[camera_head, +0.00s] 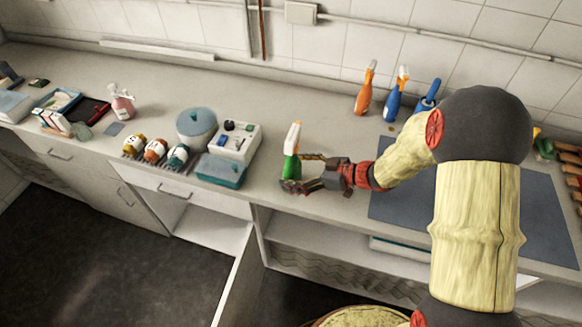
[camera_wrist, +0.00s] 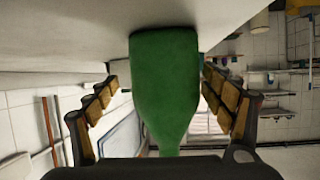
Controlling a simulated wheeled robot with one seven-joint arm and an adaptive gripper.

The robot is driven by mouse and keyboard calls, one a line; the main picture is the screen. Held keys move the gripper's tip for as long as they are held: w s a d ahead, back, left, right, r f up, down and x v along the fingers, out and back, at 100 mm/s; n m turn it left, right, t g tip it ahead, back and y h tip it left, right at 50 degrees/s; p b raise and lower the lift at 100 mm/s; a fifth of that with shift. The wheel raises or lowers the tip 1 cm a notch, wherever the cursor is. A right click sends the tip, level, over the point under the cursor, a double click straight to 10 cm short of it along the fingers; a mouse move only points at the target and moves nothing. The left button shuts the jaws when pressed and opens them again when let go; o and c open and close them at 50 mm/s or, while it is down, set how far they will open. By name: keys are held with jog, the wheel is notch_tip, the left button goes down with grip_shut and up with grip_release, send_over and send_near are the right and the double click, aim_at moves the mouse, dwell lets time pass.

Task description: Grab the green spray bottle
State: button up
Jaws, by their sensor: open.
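The green spray bottle (camera_head: 291,166) stands upright on the counter and has a white and orange top. My gripper (camera_head: 296,172) is at the bottle from the right in the head view, with its fingers around the lower part. In the wrist view the green bottle (camera_wrist: 166,85) fills the middle, between the two open fingers (camera_wrist: 163,95). The left finger pads are apart from the bottle, and the right finger is close to its side. Whether any pad touches it I cannot tell. The lower edge of the wrist view hides the bottle's top.
An orange bottle (camera_head: 365,90) and a blue bottle (camera_head: 396,97) stand at the back wall. A white box (camera_head: 237,142) and a teal container (camera_head: 221,170) are left of the green bottle. The counter (camera_head: 262,200) front edge runs close below my gripper.

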jog(key=x, duration=0.1)
jog(key=b+x, duration=0.1)
jog(key=x, duration=0.2)
jog(key=shift+s+a+b, duration=0.2)
jog(key=shift+a+b, duration=0.2)
jog(key=shift+w+a, duration=0.15)
jog(key=shift+a, duration=0.05)
jog(key=c, duration=1.9)
jog(key=shift+c, duration=0.6)
